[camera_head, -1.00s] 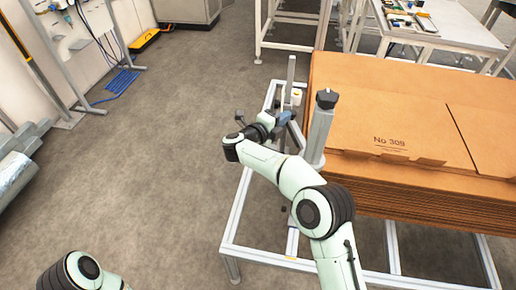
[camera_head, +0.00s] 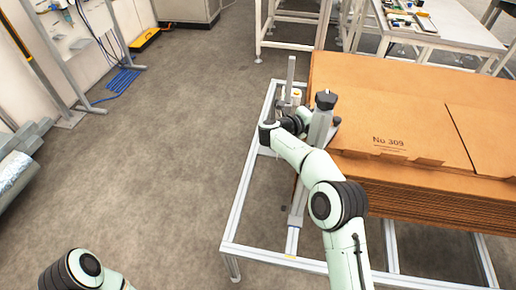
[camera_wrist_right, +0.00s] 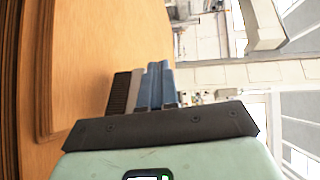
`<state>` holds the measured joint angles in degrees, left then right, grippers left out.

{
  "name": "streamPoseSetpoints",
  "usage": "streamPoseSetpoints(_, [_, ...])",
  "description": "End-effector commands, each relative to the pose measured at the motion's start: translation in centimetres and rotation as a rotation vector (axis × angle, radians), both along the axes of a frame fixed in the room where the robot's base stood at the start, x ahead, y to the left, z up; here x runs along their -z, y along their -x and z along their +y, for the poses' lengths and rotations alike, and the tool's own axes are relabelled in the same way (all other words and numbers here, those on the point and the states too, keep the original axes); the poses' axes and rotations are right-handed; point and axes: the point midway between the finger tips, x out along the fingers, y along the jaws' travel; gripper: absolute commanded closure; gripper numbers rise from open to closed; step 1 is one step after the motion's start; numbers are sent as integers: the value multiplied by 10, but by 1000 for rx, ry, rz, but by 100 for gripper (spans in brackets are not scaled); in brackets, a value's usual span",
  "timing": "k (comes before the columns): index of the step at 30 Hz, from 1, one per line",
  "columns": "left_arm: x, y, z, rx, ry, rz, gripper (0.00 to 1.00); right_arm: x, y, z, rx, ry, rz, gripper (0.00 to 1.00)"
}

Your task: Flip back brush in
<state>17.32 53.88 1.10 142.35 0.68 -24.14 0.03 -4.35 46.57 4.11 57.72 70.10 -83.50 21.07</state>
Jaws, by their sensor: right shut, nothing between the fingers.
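The brush (camera_wrist_right: 122,92), with dark bristles and a grey-brown backing strip, shows in the right wrist view just left of my blue fingers. It stands between them and the cardboard. My right gripper (camera_wrist_right: 158,66) is shut and empty, its fingers side by side close to the brush; I cannot tell whether they touch it. In the head view my right wrist (camera_head: 297,122) is at the left side of the post, and the fingers are hidden by it. A small dark part (camera_head: 336,122) shows right of the post; I cannot tell what it is. My left gripper is out of view.
A grey post with a black knob (camera_head: 326,100) stands at the stack's left edge. The cardboard stack (camera_head: 410,105), marked No 309, rests on an aluminium frame (camera_head: 240,208). A thinner upright (camera_head: 290,75) stands behind. Open floor (camera_head: 170,170) lies to the left.

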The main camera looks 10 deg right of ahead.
Motion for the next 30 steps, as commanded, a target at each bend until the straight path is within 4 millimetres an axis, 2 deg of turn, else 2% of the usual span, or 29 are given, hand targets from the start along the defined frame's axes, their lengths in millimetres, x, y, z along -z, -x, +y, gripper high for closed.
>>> streamPoseSetpoints(11, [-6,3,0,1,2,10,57,0,12,-16,127,-1,1,100])
streamPoseSetpoints(30, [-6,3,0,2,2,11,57,1,16,-22,150,2,3,100])
